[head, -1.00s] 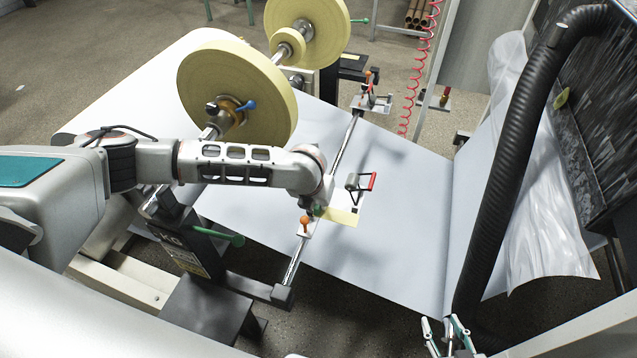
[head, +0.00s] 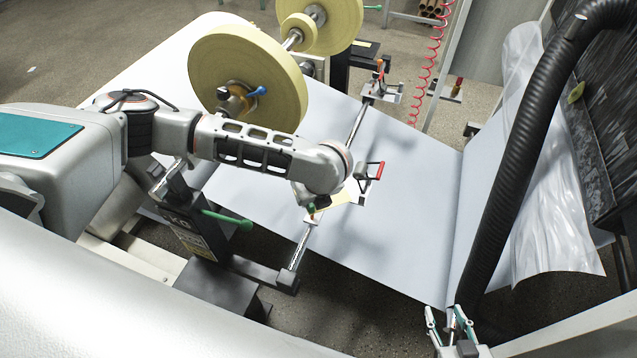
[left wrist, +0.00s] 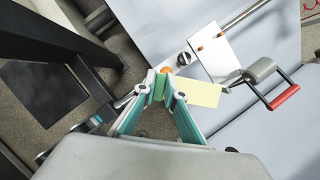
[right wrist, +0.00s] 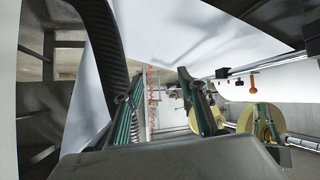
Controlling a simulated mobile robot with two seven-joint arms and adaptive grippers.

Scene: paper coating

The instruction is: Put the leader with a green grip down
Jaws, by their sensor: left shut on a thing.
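My left gripper (left wrist: 164,84) is shut on the leader's green grip (left wrist: 158,88), with an orange knob just beyond the fingertips. In the head view my left wrist covers most of the grip. Whether the leader touches the plate is not clear. My right gripper (right wrist: 160,78) is open and empty; in the head view it is at the bottom right (head: 450,315).
A red-handled roller (head: 370,171) stands at the right of the strip. Big yellow tape rolls (head: 225,65) stand behind my left arm. A black hose (head: 510,165) rises near my right gripper.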

